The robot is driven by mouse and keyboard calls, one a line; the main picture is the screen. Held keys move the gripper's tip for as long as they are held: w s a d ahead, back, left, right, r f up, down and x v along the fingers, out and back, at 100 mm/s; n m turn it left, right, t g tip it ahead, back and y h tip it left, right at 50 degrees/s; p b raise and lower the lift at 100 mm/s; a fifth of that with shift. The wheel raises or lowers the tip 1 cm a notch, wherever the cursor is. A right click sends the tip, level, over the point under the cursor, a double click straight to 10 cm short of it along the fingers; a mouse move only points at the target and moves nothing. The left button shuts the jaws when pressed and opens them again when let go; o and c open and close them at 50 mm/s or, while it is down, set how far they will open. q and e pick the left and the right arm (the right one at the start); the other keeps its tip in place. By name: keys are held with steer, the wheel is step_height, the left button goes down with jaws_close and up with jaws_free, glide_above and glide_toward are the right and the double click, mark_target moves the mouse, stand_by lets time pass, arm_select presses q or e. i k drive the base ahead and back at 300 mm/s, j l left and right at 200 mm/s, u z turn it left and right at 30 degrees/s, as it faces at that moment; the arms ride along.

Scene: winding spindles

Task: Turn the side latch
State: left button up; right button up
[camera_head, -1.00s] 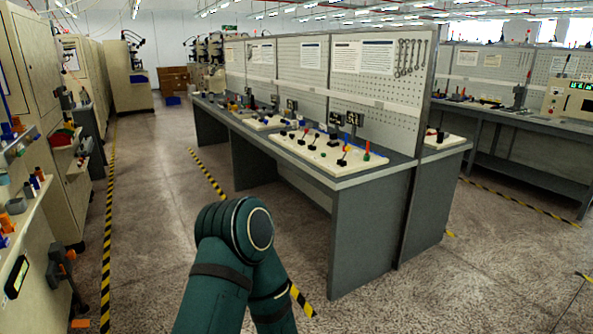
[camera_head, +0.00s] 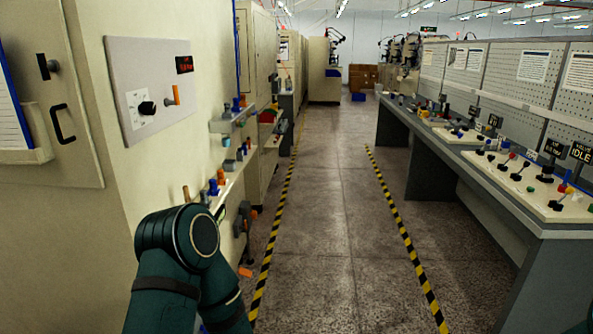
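A beige machine cabinet (camera_head: 80,210) fills the left side of the head view. A grey control panel on it (camera_head: 150,85) carries a black knob (camera_head: 147,108), an upright orange lever (camera_head: 176,95) and a small red display. Lower on the machine's aisle side, a dark fitting with an orange part (camera_head: 240,224) sticks out; I cannot tell for certain whether this is the side latch. A bent teal arm link of mine stands in front of the cabinet and hides part of it. Neither gripper shows.
Small shelves (camera_head: 232,122) with coloured spools and parts jut from the machine. A clear aisle (camera_head: 335,220) runs ahead between yellow-black floor stripes (camera_head: 410,240). A workbench (camera_head: 540,225) with levers and displays stands on the right.

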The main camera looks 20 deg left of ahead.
mark_target(44, 67)
steer(key=i+j+u, duration=0.15)
steer(key=u, duration=1.4)
